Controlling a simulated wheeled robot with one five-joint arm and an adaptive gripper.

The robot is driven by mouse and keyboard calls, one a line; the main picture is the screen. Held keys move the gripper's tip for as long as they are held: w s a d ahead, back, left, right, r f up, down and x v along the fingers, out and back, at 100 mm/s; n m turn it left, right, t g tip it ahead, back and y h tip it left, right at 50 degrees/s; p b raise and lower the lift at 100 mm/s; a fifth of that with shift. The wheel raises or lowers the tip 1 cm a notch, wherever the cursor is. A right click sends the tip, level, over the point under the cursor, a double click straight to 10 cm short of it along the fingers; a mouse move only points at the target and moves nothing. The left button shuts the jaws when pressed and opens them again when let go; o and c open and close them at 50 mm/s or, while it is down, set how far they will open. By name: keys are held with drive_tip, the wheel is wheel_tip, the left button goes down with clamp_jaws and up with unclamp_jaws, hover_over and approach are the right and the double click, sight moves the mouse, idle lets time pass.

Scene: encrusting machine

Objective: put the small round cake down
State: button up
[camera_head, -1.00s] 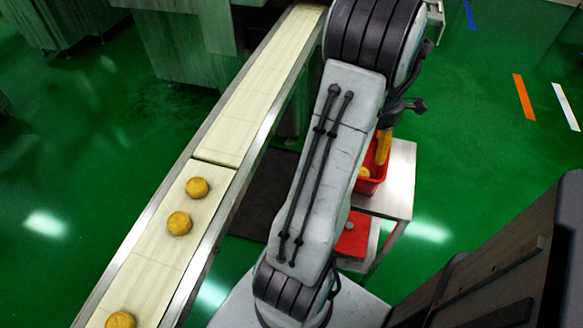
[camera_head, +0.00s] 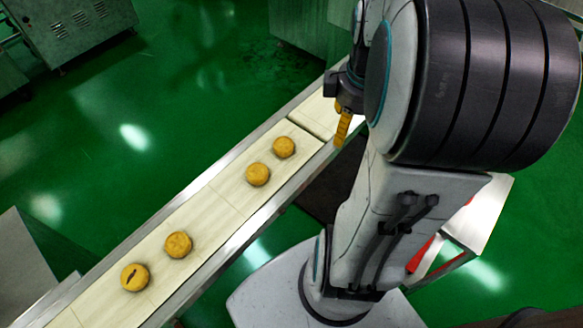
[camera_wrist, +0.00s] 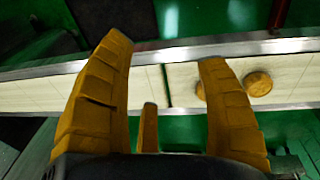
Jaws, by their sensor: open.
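Several small round golden-brown cakes lie flat on the pale conveyor belt (camera_head: 215,205). One cake (camera_head: 283,146) lies near the belt seam, with another cake (camera_head: 258,174) close beside it. A third cake (camera_head: 178,244) lies lower left, near a cake with a dark mark (camera_head: 135,277). My gripper (camera_head: 342,128) has yellow fingers and hangs by the belt's right edge near the seam. In the wrist view my gripper (camera_wrist: 164,58) has its fingers spread wide with nothing between them. There, one cake (camera_wrist: 258,83) lies right of the right finger, and another is partly hidden behind that finger.
A metal rail (camera_head: 225,253) runs along the belt. A white stand (camera_head: 482,222) and a red item (camera_head: 420,256) show partly behind my arm at right. Grey machines (camera_head: 75,30) stand at upper left. Open green floor lies left of the belt.

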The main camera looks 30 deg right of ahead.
drive_tip(key=s+a+m, duration=0.2)
drive_tip(key=a, duration=0.6)
drive_tip(key=s+a+m+t+y, duration=0.1)
drive_tip(key=s+a+m, duration=0.1)
drive_tip(key=a, duration=0.6)
drive_tip(key=shift+a+r+m+t, duration=0.3)
drive_tip(key=shift+r+m, duration=0.1)
drive_tip(key=w+p+v, duration=0.2)
drive_tip(key=p+v, duration=0.7)
drive_tip(key=v, duration=0.1)
drive_tip(key=shift+r+t+p, duration=0.3)
drive_tip(key=shift+r+p, duration=0.05)
drive_tip(key=shift+r, duration=0.15)
